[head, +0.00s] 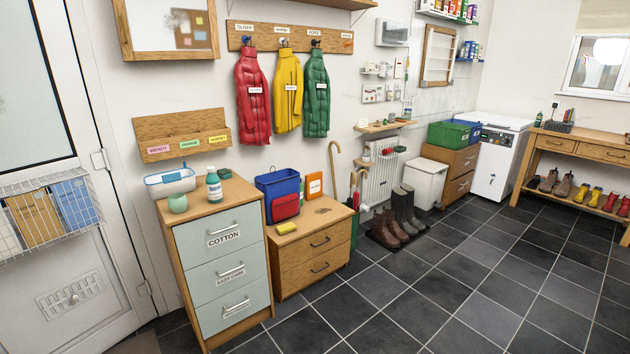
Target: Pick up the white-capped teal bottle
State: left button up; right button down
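The teal bottle with a white cap (213,185) stands upright on the wooden top of the grey-fronted drawer cabinet (222,243) at the left. It has a pale label on its front. A pale green round pot (178,203) stands to its left, and a white and blue tub (170,182) is behind that pot. A small dark green item (225,173) lies behind the bottle to the right. Neither of my grippers shows in the head view.
A lower wooden drawer unit (313,254) stands to the right, with a blue bin (278,187), a red pouch (285,207) and a yellow item (287,228) on it. Coats hang above. Boots (388,229) stand by the radiator. The dark tiled floor (440,300) in front is clear.

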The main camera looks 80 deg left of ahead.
aim_at(213, 182)
jog(key=u, duration=3.4)
